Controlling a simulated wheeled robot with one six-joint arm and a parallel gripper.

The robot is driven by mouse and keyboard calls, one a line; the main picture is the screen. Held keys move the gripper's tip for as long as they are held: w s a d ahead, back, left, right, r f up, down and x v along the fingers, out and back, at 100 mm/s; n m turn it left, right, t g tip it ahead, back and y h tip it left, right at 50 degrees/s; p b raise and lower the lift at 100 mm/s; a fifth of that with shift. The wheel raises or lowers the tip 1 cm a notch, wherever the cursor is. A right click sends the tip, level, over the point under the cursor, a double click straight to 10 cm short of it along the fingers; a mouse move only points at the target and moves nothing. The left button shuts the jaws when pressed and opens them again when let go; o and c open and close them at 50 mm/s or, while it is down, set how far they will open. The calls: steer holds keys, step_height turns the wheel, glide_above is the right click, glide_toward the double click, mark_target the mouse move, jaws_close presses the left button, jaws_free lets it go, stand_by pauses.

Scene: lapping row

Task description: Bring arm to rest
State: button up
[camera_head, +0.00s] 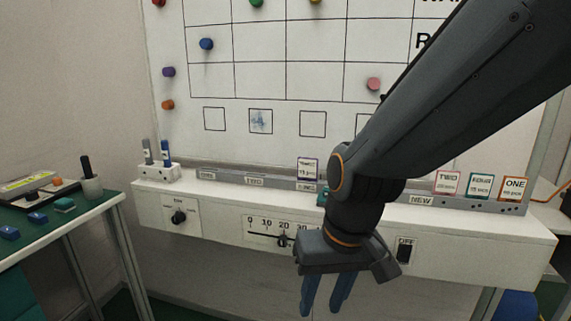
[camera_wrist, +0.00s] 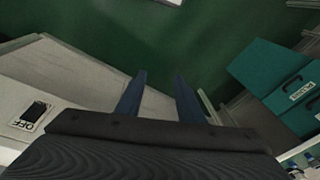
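My arm reaches in from the upper right of the head view, in front of a whiteboard and a white ledge. My gripper (camera_head: 325,299) points down in front of the ledge, with its two blue fingers apart and nothing seen between them. In the wrist view my gripper (camera_wrist: 158,85) also shows two separated blue fingers over the green floor (camera_wrist: 150,35). The arm hides part of the board and the ledge.
The white ledge (camera_head: 215,222) carries a dial (camera_head: 179,217), a slider scale (camera_head: 283,241) and an OFF switch (camera_head: 404,251). A green-topped table (camera_head: 60,232) stands at left. Teal boxes (camera_wrist: 268,68) stand at right in the wrist view.

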steer(key=s+d+r+m+h+p, duration=0.1)
steer(key=s+d+r+p, duration=0.1)
steer(key=d+r+p, duration=0.3)
steer(key=s+d+r+m+g+p, duration=0.1)
steer(key=s+d+r+p, duration=0.1)
steer(key=d+r+p, duration=0.3)
steer(key=d+p, duration=0.3)
steer(key=p, duration=0.3)
steer(key=shift+s+h, duration=0.3)
steer(key=shift+h, duration=0.1)
